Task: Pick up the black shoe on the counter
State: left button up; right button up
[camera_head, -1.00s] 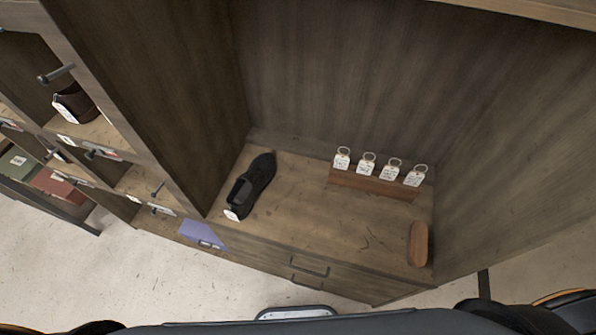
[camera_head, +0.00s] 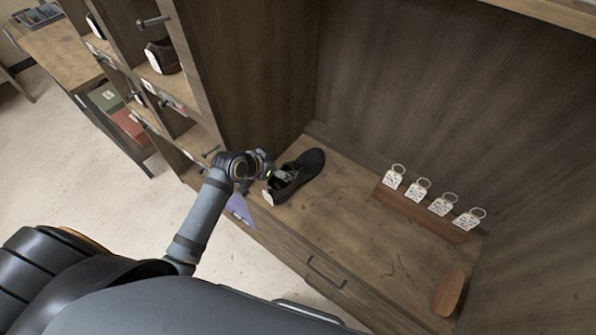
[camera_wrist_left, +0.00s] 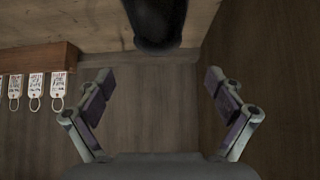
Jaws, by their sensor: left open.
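The black shoe (camera_head: 309,165) lies on the wooden counter (camera_head: 345,218) at its left end, with a white tag at its near end. My left gripper (camera_head: 282,177) is at the near part of the shoe and overlaps it in the head view; whether they touch cannot be told there. In the left wrist view the gripper (camera_wrist_left: 160,100) is open with nothing between its fingers. The dark end of the shoe (camera_wrist_left: 157,25) shows beyond the fingertips at the top. My right gripper is not in view.
A wooden rack (camera_head: 420,213) with several tagged key rings stands on the counter's right part. A brown brush-like block (camera_head: 448,291) lies near the right front. Cubby shelves (camera_head: 165,95) with pegs and shoes stand at left. The counter's middle is clear.

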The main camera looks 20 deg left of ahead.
aim_at(296, 166)
pick_arm(q)
jog(key=x, duration=0.5)
jog(key=shift+d, duration=0.15)
jog(key=shift+s+f+p+x, duration=0.15)
jog(key=shift+p+x, duration=0.2)
jog(key=shift+x, duration=1)
jog(key=shift+s+f+p+x, duration=0.1)
jog(key=shift+p+x, duration=0.2)
jog(key=shift+x, duration=1.05)
jog(key=shift+s, duration=0.15)
jog(key=c, duration=0.4)
jog(key=shift+r, duration=0.1)
jog(key=c, duration=1.3)
jog(key=shift+r, duration=0.1)
notch_tip(296, 166, up, 10)
jog(key=shift+f+b, duration=0.2)
jog(key=shift+b, duration=0.25)
